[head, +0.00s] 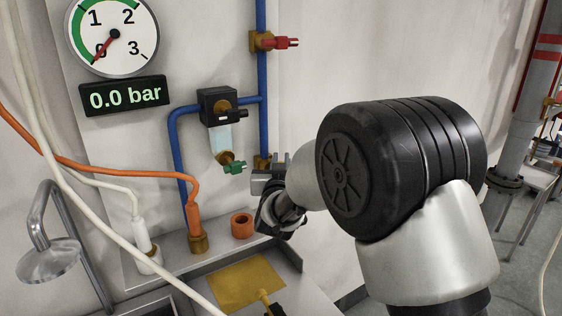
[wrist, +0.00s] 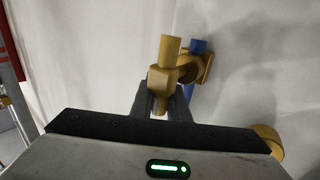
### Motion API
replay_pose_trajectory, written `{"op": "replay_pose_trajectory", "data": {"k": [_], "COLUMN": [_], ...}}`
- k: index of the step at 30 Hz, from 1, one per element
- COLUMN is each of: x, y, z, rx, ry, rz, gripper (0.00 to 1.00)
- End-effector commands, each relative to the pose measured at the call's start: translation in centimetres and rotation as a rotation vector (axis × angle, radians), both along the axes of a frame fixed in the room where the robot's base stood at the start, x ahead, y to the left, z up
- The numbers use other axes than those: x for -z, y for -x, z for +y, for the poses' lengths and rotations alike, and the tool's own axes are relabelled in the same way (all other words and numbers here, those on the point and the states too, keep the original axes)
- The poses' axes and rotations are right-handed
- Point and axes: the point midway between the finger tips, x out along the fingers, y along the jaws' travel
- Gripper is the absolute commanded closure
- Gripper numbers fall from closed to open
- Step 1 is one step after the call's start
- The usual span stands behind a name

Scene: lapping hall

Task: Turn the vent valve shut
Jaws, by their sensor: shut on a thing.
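The valve with a yellow handle (wrist: 166,50) sits on a brass fitting (wrist: 201,68) on the blue pipe in the wrist view. I take it for the vent valve, though no label shows. My gripper (wrist: 161,105) is shut on this handle, with one finger on each side. In the head view my gripper (head: 268,175) is at the foot of the blue pipe (head: 262,60), below the brass fitting (head: 262,162). My wrist and fingers hide the handle there.
A red-handled valve (head: 278,43) is higher on the pipe, and a green-handled one (head: 235,168) is left of my gripper. The dial gauge (head: 120,50) points at 0; the display (head: 125,95) reads 0.0 bar. Hoses (head: 90,165) cross at left.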

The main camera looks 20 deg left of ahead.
Motion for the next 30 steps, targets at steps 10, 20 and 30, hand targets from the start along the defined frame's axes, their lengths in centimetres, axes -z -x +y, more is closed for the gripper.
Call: {"op": "replay_pose_trajectory", "data": {"k": [10, 20, 30], "x": [0.2, 1.1, 2.3], "y": [-0.3, -0.8, -1.1], "z": [-0.3, -0.7, -1.0], "rx": [0.001, 0.002, 0.002], "ry": [-0.093, -0.284, -0.494], "rz": [0.106, 0.331, 0.577], "gripper": [1.0, 1.0, 1.0]}}
